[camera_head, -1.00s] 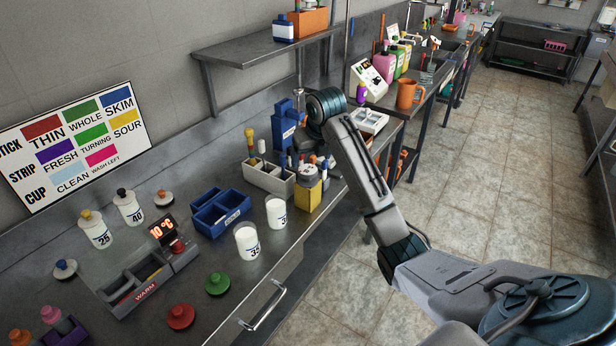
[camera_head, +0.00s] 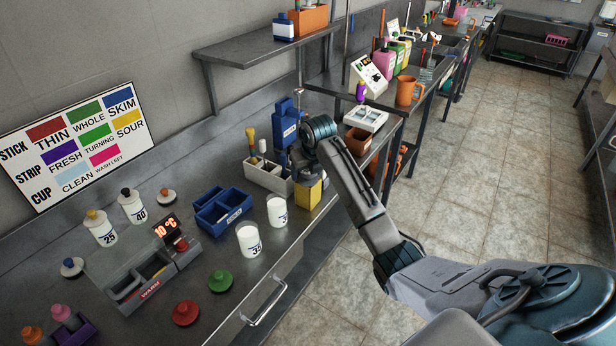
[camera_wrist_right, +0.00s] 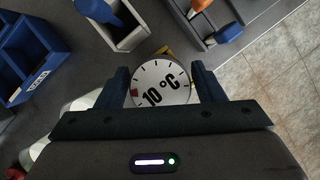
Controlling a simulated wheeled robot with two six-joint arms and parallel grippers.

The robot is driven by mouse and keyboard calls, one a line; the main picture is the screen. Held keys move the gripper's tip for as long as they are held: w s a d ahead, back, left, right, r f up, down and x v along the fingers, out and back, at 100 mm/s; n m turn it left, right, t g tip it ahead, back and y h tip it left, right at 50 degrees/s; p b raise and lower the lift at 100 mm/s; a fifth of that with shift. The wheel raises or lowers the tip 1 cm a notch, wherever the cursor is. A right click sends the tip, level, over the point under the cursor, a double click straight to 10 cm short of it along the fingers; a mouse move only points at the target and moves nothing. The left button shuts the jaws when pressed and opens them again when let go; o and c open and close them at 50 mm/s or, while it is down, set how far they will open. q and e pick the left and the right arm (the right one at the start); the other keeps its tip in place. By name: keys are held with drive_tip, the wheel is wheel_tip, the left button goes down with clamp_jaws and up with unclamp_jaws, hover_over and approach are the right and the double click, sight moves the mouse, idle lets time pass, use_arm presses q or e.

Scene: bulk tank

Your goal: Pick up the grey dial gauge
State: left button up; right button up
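The grey dial gauge (camera_wrist_right: 160,84), with a round white face reading 10 °C, lies between the fingers of my right gripper (camera_wrist_right: 161,70) in the right wrist view. The fingers are wide apart, one on each side of the dial. I cannot tell whether they touch it. In the head view my right wrist hides the gauge, above the yellow block (camera_head: 308,193) on the bench. A bit of yellow shows behind the dial in the wrist view. My left gripper is not in view.
White cups (camera_head: 248,242) and a blue divided bin (camera_head: 222,212) are nearer. A blue dispenser (camera_head: 286,125) stands behind. The bench's front edge is close on the right.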

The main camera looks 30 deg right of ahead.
drive_tip(key=c, duration=0.6)
drive_tip(key=shift+c, duration=0.2)
